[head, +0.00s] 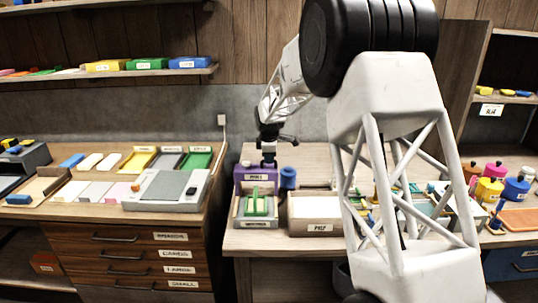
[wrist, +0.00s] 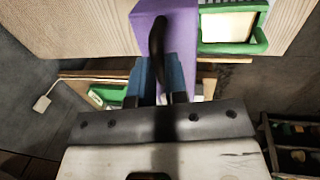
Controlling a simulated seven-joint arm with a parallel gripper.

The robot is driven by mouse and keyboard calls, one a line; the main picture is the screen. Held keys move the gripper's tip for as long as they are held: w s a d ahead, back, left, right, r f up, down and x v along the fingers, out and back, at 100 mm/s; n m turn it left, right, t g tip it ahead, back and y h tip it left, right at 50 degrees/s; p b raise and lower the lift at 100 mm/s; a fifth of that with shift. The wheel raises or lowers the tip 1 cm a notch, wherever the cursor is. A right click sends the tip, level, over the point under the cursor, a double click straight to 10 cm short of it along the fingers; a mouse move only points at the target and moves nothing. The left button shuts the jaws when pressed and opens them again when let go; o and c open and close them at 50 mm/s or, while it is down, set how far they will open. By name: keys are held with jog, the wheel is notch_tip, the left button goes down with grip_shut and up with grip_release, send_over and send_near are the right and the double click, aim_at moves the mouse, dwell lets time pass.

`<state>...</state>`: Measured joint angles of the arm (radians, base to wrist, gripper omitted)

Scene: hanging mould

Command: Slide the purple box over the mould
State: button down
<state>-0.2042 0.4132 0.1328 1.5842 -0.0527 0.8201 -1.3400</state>
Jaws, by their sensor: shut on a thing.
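The purple box (head: 255,172) stands on the right-hand bench near its left end, with a white label on its front. In the wrist view the purple box (wrist: 178,35) fills the top middle, with a dark curved handle-like part (wrist: 157,38) on it. My gripper (head: 268,162) points down at the box's top, and its blue fingers (wrist: 158,75) are shut at the dark part. The exact contact is hidden. A green piece (head: 256,204), perhaps the mould, sits in a grey tray (head: 237,213) just in front of the box. I cannot tell whether the box overlaps it.
A blue round thing (head: 288,178) stands right beside the purple box. A labelled open box (head: 316,228) is right of the grey tray. My arm hides much of the bench's middle. Shelves (head: 130,74) hang behind, and a gap separates the bench from the drawer cabinet (head: 120,260).

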jog(key=s, duration=0.9)
jog(key=shift+s, duration=0.15)
jog(key=c, duration=1.1)
grip_release()
jog(key=shift+c, duration=0.2)
jog(key=shift+r, duration=0.1)
notch_tip(320, 180, up, 8)
jog(key=s, duration=0.1)
jog(key=shift+s+f, duration=0.25)
jog(key=shift+s, duration=0.1)
